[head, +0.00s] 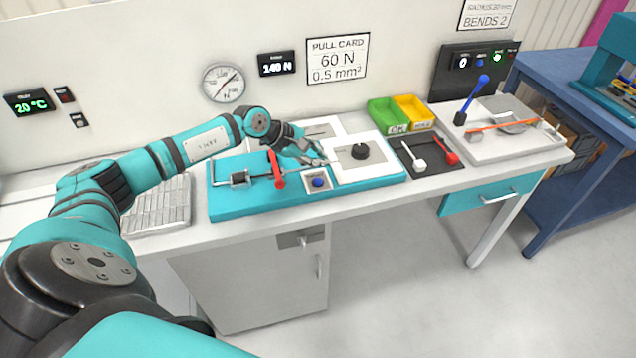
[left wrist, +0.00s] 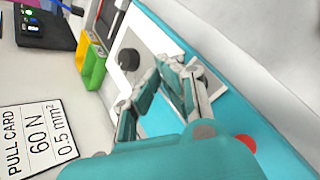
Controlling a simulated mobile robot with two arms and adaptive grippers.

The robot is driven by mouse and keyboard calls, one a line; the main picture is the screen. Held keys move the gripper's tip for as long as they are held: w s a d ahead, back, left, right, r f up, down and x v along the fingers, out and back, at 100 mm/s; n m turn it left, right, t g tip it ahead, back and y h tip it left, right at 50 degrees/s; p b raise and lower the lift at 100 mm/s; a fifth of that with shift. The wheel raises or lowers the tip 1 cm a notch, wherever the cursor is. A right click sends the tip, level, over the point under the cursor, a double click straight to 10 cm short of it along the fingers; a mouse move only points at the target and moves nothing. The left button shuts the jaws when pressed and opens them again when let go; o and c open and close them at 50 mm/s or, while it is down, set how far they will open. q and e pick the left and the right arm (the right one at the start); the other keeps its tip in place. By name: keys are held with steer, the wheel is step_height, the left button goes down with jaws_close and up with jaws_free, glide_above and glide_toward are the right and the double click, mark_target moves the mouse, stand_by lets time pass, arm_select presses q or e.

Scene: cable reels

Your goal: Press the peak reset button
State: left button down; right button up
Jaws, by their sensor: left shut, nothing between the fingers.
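A blue button (head: 318,182) sits on a small pale plate near the front edge of the teal base (head: 240,208). Any label on that plate is too small to read. My left gripper (head: 322,158) is shut and empty, above the base, a little behind the button in the head view. In the left wrist view the shut left gripper (left wrist: 172,68) points over the white panel, and the blue button does not show. My right gripper is not in view.
Beside the button are a red-handled lever (head: 277,170) and a white panel with a black knob (head: 360,151). Green (head: 386,114) and yellow (head: 414,110) bins stand behind a dark tray (head: 430,160). The floor in front is clear.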

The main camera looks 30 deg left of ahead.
mark_target(319, 182)
arm_select(q)
step_height(319, 182, down, 5)
steer(key=b, duration=0.3)
stand_by(1.0)
steer(key=shift+f+b, duration=0.35)
steer(key=shift+b, duration=0.35)
steer(key=shift+f+b, duration=0.5)
steer(key=shift+b, duration=0.1)
stand_by(0.6)
steer(key=shift+r, duration=0.15)
stand_by(0.3)
steer(key=shift+r+p, duration=0.35)
steer(key=shift+r, duration=0.35)
steer(key=shift+r, duration=0.1)
